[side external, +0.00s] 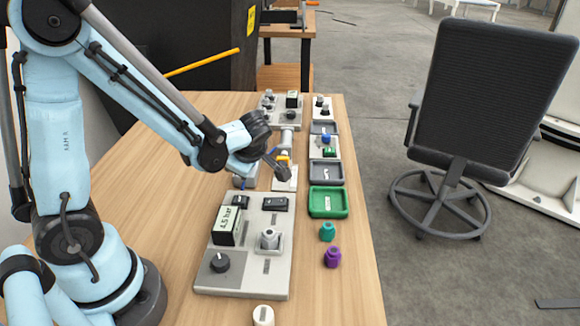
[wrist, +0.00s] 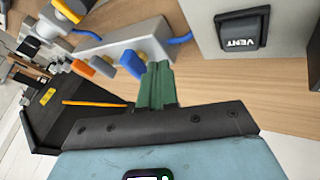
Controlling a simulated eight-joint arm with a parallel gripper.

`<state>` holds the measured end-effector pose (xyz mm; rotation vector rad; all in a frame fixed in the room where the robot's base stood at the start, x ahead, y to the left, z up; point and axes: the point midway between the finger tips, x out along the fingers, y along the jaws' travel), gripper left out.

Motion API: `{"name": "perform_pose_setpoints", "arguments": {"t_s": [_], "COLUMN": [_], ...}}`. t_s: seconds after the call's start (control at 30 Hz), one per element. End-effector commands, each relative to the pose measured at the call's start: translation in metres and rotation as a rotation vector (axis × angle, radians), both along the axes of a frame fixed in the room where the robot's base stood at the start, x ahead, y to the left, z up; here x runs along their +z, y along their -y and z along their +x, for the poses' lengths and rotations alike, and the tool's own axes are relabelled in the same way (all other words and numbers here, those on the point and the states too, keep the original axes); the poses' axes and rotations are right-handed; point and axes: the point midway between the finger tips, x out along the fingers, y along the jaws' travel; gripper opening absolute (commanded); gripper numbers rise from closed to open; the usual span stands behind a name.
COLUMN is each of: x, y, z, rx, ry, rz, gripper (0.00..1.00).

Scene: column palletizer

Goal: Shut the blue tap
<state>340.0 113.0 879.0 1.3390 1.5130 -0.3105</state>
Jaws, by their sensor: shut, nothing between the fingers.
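The blue tap (wrist: 132,63) shows in the wrist view as a short blue handle on the near side of a grey manifold (wrist: 120,38). My gripper (wrist: 157,70) has its green fingers shut with nothing between them. The fingertips are just right of the blue handle; I cannot tell whether they touch it. In the side external view my gripper (side external: 284,174) is low over the table behind the front panel, and I cannot make out the blue tap there. An orange handle (wrist: 83,69) and a grey handle (wrist: 105,67) sit left of the blue one.
A grey panel with a VENT switch (wrist: 242,30) stands right of the manifold. A blue hose (wrist: 178,39) leaves the manifold's end. In the side external view, a green tray (side external: 314,212) and teal (side external: 327,232) and purple (side external: 332,257) pieces lie along the table's right edge.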

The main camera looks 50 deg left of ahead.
Motion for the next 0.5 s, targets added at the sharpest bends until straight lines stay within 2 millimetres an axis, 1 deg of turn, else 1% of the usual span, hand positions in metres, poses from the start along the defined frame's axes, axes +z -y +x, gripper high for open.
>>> {"name": "perform_pose_setpoints", "arguments": {"t_s": [0.03,0.07,0.1,0.5], "x": [0.0,0.0,0.006,0.055], "y": [0.009,0.013,0.016,0.052], "z": [-0.009,-0.014,-0.012,-0.023], "rx": [-0.009,-0.011,-0.009,-0.01], "ry": [-0.002,-0.004,-0.003,-0.005], "rz": [-0.005,-0.007,-0.006,-0.009], "gripper": [0.0,0.0,0.0,0.0]}}
